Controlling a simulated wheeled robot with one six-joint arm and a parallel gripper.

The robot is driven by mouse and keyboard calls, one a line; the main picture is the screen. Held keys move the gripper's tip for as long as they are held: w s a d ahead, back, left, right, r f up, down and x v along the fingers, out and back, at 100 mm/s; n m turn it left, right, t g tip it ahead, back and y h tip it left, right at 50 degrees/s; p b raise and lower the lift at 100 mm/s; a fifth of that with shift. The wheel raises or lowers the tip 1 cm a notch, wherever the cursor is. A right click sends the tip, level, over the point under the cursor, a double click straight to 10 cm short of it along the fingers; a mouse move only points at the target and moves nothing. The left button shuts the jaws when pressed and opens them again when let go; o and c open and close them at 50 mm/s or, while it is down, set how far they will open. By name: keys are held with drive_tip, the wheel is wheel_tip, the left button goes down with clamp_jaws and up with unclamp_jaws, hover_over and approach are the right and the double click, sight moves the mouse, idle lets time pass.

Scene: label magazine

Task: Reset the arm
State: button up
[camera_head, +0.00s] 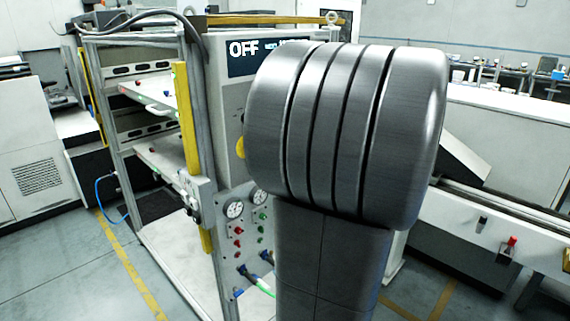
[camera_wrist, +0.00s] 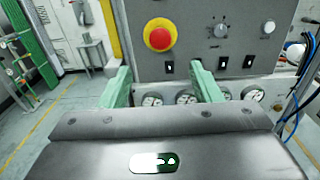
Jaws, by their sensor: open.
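My gripper (camera_wrist: 158,88) shows in the wrist view with its two green fingers spread apart and nothing between them. It faces a grey control panel (camera_wrist: 225,62) with a red emergency button (camera_wrist: 160,34) on a yellow ring, knobs and black switches. A row of round gauges (camera_wrist: 186,98) is partly hidden behind the fingers. In the head view my large dark grey arm link covers the middle, and the gripper is hidden. The machine (camera_head: 229,105) stands behind the arm, with a display (camera_head: 262,52) that reads OFF.
A metal frame rack with shelves (camera_head: 150,97) and a yellow post (camera_head: 187,118) stands left of the machine. Gauges, buttons and hoses stick out at its lower front. A white conveyor-like unit (camera_head: 480,225) lies at right. The floor at front left, with a yellow line (camera_head: 133,262), is clear.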

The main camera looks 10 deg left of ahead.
idle(0.4)
drive_tip(key=p+x, duration=0.2)
drive_tip(key=x, duration=1.1)
